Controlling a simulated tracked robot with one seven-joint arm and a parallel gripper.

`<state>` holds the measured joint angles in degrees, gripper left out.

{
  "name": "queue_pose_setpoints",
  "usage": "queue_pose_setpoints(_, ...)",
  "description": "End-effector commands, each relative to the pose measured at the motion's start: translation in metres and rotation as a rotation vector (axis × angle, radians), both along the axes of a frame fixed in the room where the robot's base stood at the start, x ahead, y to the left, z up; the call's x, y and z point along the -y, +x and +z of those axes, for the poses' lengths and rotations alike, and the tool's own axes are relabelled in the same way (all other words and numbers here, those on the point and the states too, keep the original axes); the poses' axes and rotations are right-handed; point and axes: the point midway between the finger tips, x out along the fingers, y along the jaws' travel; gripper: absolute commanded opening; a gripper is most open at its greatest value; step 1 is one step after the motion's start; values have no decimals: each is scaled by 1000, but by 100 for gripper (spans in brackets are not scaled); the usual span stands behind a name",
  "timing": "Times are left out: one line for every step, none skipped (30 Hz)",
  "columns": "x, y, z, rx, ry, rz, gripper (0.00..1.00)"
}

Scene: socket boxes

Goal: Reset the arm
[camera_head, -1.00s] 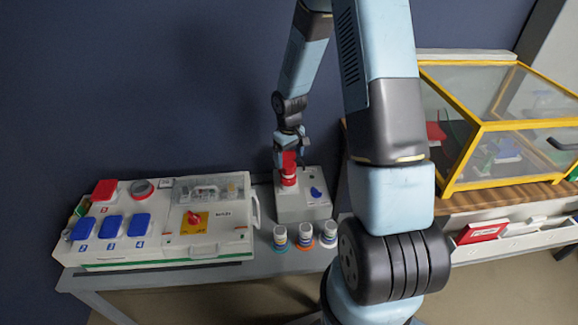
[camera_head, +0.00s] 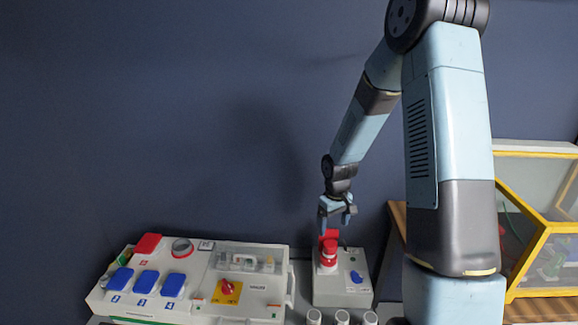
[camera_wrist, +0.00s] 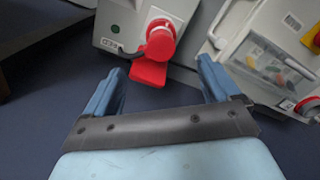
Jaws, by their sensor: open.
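My gripper (camera_head: 337,217) is open and empty. It hangs just above a red plug or socket with a red flap (camera_head: 329,252) on a small grey-white box (camera_head: 343,284). In the wrist view the two blue fingers of my gripper (camera_wrist: 160,90) are spread wide, and the red socket (camera_wrist: 158,42) with its flap lies beyond and between them, apart from both. The grey-white box (camera_wrist: 125,28) also shows there. My arm rises on the right of the head view and bends down to the gripper.
A large white socket box (camera_head: 245,305) with blue covers (camera_head: 147,282), a red cover (camera_head: 148,244) and a red knob on yellow stands left. Several small cylinders (camera_head: 342,318) stand in front. A yellow-framed clear case (camera_head: 540,240) is at right. The dark wall (camera_head: 200,110) is behind.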

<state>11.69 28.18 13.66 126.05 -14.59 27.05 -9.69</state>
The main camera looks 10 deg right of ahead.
Motion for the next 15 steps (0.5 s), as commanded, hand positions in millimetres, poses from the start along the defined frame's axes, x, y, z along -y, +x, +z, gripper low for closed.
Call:
queue_pose_setpoints(1,0,8,9,-5,-4,89)
queue_pose_setpoints(1,-1,13,13,-8,-7,89)
queue_pose_setpoints(2,-3,22,22,-13,-13,89)
queue_pose_setpoints(2,-4,29,29,-18,-19,89)
queue_pose_setpoints(3,-6,38,37,-22,-25,89)
queue_pose_setpoints(4,-8,50,48,-28,-34,89)
queue_pose_setpoints(4,-11,59,56,-34,-40,89)
queue_pose_setpoints(4,-13,68,65,-38,-47,89)
queue_pose_setpoints(5,-16,79,76,-43,-56,89)
queue_pose_setpoints(6,-19,88,85,-48,-64,89)
queue_pose_setpoints(6,-23,96,92,-51,-72,89)
queue_pose_setpoints(7,-27,108,104,-55,-82,89)
queue_pose_setpoints(7,-30,116,114,-58,-89,89)
queue_pose_setpoints(7,-33,124,122,-60,-96,89)
queue_pose_setpoints(7,-38,135,133,-64,-106,89)
